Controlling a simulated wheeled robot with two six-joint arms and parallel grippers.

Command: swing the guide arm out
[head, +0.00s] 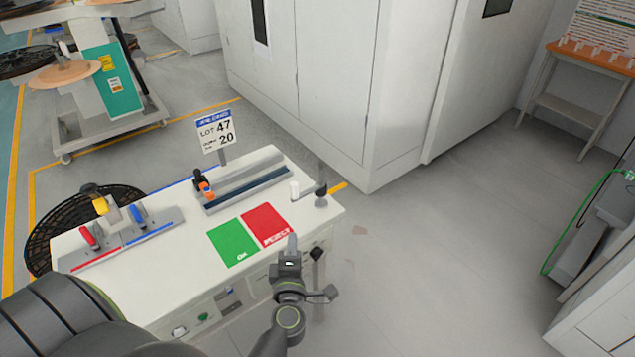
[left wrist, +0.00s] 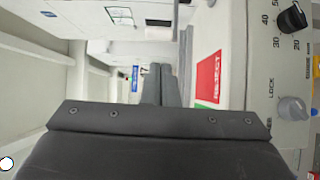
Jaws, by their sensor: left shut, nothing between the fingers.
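The guide arm (head: 308,191) is at the right back corner of the white station table (head: 190,255). It is a short arm on a dark upright post (head: 321,196), with a white roller (head: 295,188) at its left end, lying over the tabletop. My left gripper (head: 292,240) is shut and empty near the table's front right edge, in front of the red REJECT pad and apart from the guide arm. Its closed fingers (left wrist: 161,84) also show in the left wrist view, where I cannot make out the guide arm. My right gripper is not in view.
The red REJECT pad (head: 266,224) and green OK pad (head: 233,243) lie on the table. Behind them is a grey rail fixture (head: 245,183) beside a LOT 47 sign (head: 216,131). A LOCK knob (left wrist: 293,108) shows on the front panel. Floor right of the table is clear.

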